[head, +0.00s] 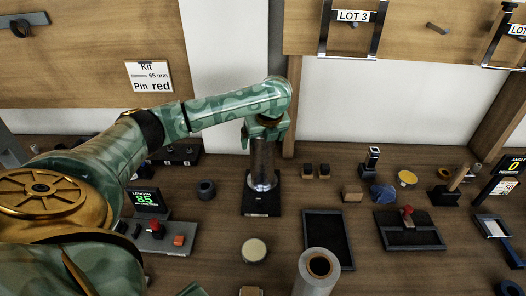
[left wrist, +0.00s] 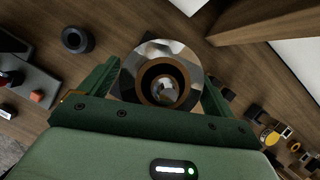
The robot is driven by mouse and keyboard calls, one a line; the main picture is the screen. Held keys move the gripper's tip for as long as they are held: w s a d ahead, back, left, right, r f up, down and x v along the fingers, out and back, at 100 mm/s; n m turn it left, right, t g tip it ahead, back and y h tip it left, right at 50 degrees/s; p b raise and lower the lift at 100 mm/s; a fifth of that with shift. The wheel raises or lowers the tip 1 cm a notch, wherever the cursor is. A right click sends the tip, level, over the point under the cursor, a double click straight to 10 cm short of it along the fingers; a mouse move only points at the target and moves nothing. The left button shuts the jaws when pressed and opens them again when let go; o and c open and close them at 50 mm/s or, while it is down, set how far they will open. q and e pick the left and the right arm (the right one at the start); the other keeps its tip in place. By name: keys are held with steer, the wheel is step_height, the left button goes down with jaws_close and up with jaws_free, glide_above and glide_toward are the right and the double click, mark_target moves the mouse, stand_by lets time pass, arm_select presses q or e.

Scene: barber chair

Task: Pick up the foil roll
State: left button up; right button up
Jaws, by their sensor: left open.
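The foil roll (head: 263,165) is a shiny silver cylinder standing upright on a black stand (head: 261,202) near the back of the table. In the left wrist view the foil roll (left wrist: 135,65) shows end-on from above, with a brown core ring and a reflective centre. My left gripper (head: 266,133) is above the roll's upper end, pointing down. In the left wrist view its open fingers (left wrist: 160,78) lie on either side of the roll. Whether they touch it I cannot tell. The roll's top is hidden by the gripper in the head view. My right gripper is not in view.
A second, pale roll (head: 316,275) with a brown core stands at the front. A black tray (head: 328,238) lies right of the stand. A dark ring (head: 206,189) and a control box with a LENGTH display (head: 148,199) are at left. The wooden back wall is close behind.

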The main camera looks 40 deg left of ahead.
arm_select(q)
steer(key=shift+r, duration=0.1)
steer(key=c, duration=1.8)
steer(key=shift+c, duration=0.6)
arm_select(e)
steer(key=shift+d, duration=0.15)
arm_select(q)
steer(key=shift+r, duration=0.2)
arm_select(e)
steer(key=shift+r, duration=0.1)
